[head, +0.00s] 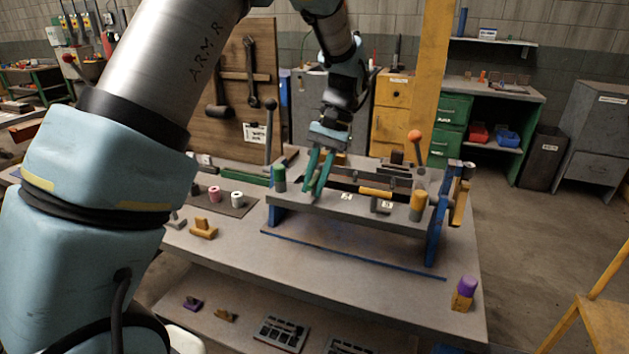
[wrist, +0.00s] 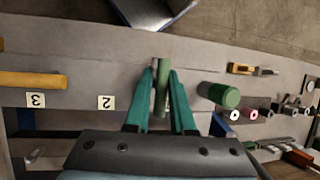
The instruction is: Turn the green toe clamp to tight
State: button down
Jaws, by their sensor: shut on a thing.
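My gripper (head: 315,190) reaches down from above to the near edge of the raised fixture (head: 340,205) on the bench. In the wrist view its two teal fingers (wrist: 161,85) stand on either side of the green toe clamp (wrist: 162,88), a narrow green bar, and are shut on it. The bar points along the fingers, across the length of the fixture. In the head view the fingers mostly hide it. A yellow bar (head: 375,192) lies lengthwise on the same fixture, and shows at the left of the wrist view (wrist: 32,79).
A green cylinder (head: 279,180) stands close beside my gripper, also in the wrist view (wrist: 225,96). An orange cylinder (head: 417,206) and an orange-knobbed lever (head: 415,137) stand at the fixture's right. Number plates 2 (wrist: 106,102) and 3 (wrist: 36,100) mark the fixture's face. The bench front is mostly clear.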

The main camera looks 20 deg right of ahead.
jog(key=shift+w, duration=0.1)
jog(key=c, duration=0.8)
grip_release()
jog(key=shift+r, duration=0.1)
jog(key=b+v, duration=0.2)
jog(key=v, duration=0.8)
jog(key=shift+w+d+r+b, duration=0.15)
jog(key=shift+r+b, duration=0.1)
jog(key=shift+b, duration=0.15)
jog(key=shift+s, duration=0.2)
